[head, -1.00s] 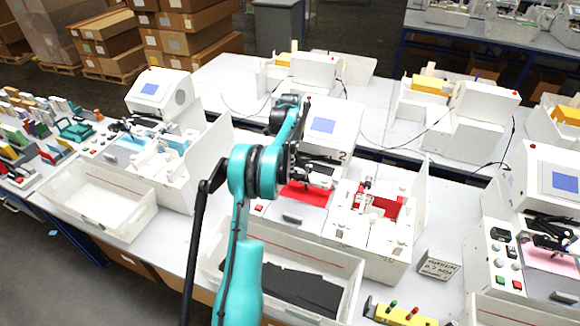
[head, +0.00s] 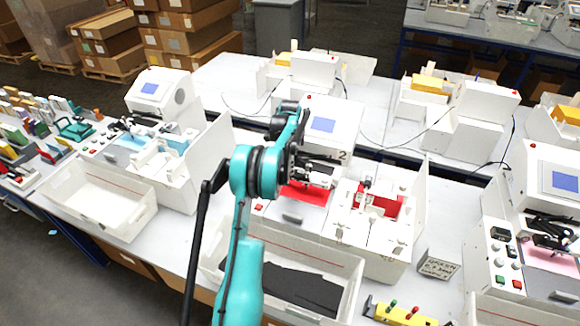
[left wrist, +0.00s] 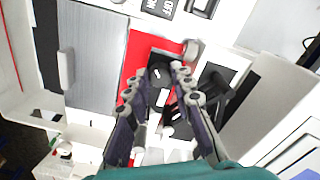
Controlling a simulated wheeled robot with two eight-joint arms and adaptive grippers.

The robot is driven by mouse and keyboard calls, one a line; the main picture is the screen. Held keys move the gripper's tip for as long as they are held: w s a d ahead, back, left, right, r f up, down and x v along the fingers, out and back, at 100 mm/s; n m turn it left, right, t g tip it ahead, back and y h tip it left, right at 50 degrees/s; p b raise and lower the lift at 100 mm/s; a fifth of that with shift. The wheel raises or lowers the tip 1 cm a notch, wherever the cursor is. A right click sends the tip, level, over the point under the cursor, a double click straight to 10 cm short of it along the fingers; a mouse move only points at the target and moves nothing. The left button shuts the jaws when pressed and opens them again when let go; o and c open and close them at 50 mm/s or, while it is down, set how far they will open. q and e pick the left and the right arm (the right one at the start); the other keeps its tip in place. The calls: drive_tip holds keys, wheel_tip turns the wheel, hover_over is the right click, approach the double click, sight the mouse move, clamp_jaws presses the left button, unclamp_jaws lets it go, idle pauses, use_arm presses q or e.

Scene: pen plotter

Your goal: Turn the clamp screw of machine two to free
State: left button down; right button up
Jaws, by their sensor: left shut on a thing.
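Machine two (head: 338,118) is the white unit with a blue screen and a "2" on its front, near the middle of the head view. A red plate (head: 305,194) lies at its front, also seen in the left wrist view (left wrist: 137,62). My left gripper (head: 312,178) is at the machine's front, just above the red plate. In the left wrist view its fingers (left wrist: 168,70) are close together, shut on the small dark clamp screw (left wrist: 161,76), which the fingers largely cover. The screw's turn position cannot be read. My right gripper is not in view.
A white bin with black sheets (head: 352,290) stands in front of machine two. A white unit with red parts (head: 340,215) stands to its right. An empty white bin (head: 140,222) is at left, and a small sign (head: 438,266) and yellow control box (head: 400,316) are at front right.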

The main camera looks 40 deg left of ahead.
use_arm(q)
drive_tip(key=shift+n, duration=0.3)
drive_tip(key=n+b, duration=0.2)
drive_tip(key=n, duration=0.1)
drive_tip(key=shift+f+n, duration=0.1)
drive_tip(key=shift+n, duration=0.3)
drive_tip(key=n+b, duration=0.1)
drive_tip(key=n, duration=0.3)
drive_tip(key=shift+n, duration=0.3)
drive_tip(key=n+b, duration=0.1)
drive_tip(key=n, duration=0.9)
drive_tip(key=shift+n, duration=0.5)
drive_tip(key=c, duration=1.3)
unclamp_jaws()
